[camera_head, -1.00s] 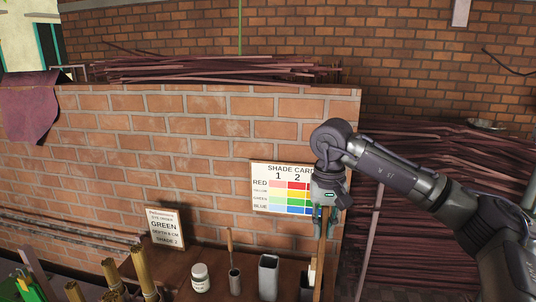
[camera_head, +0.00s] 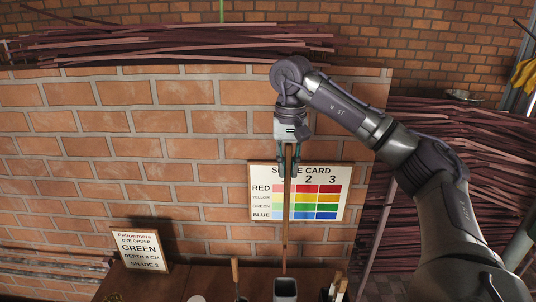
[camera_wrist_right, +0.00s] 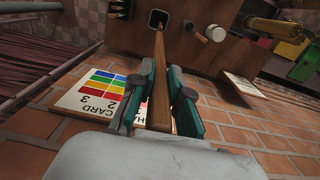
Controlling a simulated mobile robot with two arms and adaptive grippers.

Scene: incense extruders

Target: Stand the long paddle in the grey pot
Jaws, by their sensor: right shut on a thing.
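My right gripper (camera_head: 288,172) is shut on the long paddle (camera_head: 286,220), a thin brown wooden strip that hangs about upright below the fingers. The grey pot (camera_head: 285,290), square with a dark opening, stands on the brown table under the paddle, cut by the bottom edge of the head view. The paddle's lower end is at or just above the pot's rim; I cannot tell whether it is inside. In the right wrist view the paddle (camera_wrist_right: 159,85) runs from the fingers (camera_wrist_right: 160,98) toward the pot's opening (camera_wrist_right: 158,18). My left gripper is not in view.
A narrow holder with a wooden-handled tool (camera_head: 235,272) stands left of the pot. Several sticks (camera_head: 338,287) stand to its right. A white jar (camera_wrist_right: 216,34) shows in the wrist view. Behind are the shade card (camera_head: 300,192), the order sign (camera_head: 140,250) and a brick wall (camera_head: 130,165).

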